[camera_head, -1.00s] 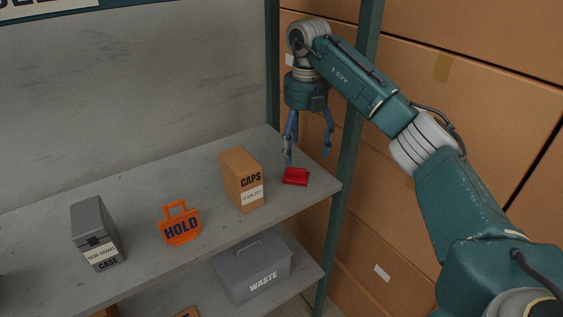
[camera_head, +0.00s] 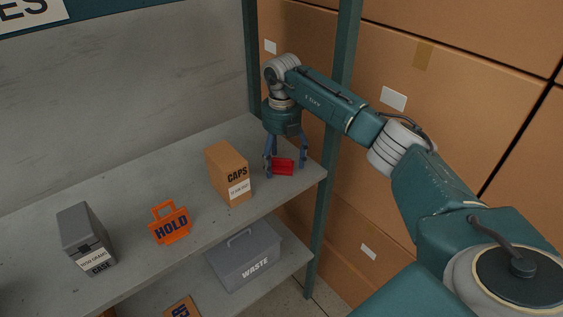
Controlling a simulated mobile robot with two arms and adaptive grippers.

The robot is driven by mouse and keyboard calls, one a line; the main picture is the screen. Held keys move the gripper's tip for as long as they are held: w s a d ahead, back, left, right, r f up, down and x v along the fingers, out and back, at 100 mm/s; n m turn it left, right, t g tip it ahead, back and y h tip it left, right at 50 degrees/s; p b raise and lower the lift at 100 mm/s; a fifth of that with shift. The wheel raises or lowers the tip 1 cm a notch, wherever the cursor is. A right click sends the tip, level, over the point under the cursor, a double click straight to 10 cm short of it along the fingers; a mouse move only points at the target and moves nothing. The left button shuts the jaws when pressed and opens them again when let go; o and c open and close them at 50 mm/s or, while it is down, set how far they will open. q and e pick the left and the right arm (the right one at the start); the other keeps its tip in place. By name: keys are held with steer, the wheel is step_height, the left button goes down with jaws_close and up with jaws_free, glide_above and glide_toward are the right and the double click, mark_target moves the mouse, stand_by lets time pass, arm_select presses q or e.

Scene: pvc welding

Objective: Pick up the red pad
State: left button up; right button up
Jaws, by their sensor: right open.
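The red pad (camera_head: 283,167) lies on the upper grey shelf (camera_head: 140,170), near its right end and right of the CAPS box. My right gripper (camera_head: 285,172) points down over the pad. Its fingers are open, one on the left and one on the right of the pad, down close to the shelf. I cannot tell whether the fingers touch the pad. My left gripper is not in view.
A brown CAPS box (camera_head: 229,173) stands just left of the gripper. An orange HOLD tag (camera_head: 170,224) and a grey case (camera_head: 85,238) are farther left. A green post (camera_head: 328,200) rises at the shelf's right end. A grey WASTE bin (camera_head: 245,258) sits on the shelf below.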

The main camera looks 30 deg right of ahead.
steer(key=shift+f, duration=0.35)
steer(key=c, duration=1.4)
